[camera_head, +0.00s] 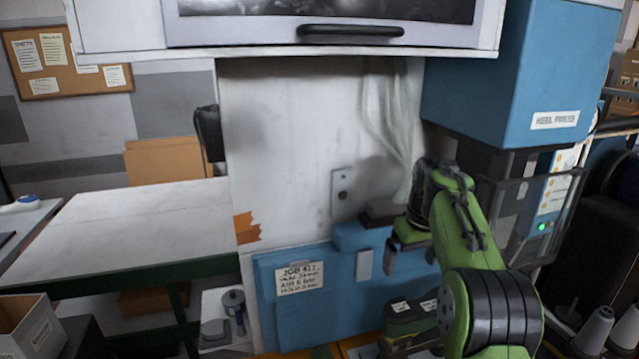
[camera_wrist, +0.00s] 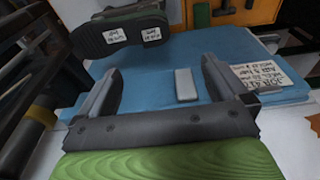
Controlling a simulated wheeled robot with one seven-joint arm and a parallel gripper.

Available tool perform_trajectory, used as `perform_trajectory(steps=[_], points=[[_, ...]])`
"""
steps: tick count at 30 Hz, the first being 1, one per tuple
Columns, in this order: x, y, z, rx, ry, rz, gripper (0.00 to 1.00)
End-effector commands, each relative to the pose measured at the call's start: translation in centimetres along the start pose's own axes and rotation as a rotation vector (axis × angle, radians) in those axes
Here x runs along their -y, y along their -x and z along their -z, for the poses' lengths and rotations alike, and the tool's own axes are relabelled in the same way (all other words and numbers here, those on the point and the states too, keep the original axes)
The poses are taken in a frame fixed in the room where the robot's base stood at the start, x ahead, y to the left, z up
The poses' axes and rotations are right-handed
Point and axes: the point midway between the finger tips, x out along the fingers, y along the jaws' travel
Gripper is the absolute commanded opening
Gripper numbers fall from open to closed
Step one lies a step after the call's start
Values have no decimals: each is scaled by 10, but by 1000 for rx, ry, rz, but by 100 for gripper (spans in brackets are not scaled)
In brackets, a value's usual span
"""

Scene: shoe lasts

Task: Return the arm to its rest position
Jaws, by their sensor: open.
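My green arm reaches in from the lower right of the head view. My gripper (camera_head: 410,255) is in front of the blue panel, and its grip area is partly covered by my arm. In the wrist view my gripper (camera_wrist: 160,70) shows two grey fingers wide apart with nothing between them. Beyond them is the blue panel (camera_wrist: 150,75) with a pale grey block (camera_wrist: 186,84) on it. A dark green shoe-like piece with two white labels (camera_wrist: 120,35) lies past the fingertips, apart from them. It also shows below my gripper in the head view (camera_head: 402,318).
The white cabinet (camera_head: 290,150) overhangs the work area with a handled door above. The blue heel press (camera_head: 520,80) stands close to my arm at the right. A pale table (camera_head: 150,220) is at the left. A card (camera_head: 300,278) hangs on the blue panel. Spools (camera_head: 595,330) stand lower right.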

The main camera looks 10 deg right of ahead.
Motion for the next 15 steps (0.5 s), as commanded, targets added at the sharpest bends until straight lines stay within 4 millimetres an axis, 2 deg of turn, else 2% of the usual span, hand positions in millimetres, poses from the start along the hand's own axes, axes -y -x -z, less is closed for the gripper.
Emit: perform_trajectory(steps=[1,3,5,7,11,15], points=[[16,17,-13,-22,-1,-14,100],[38,36,-35,-50,-15,-31,100],[56,49,-58,-77,-28,-43,100],[75,59,-88,-108,-47,-54,100],[108,64,-153,-170,-83,-66,100],[137,46,-229,-238,-124,-64,100]])
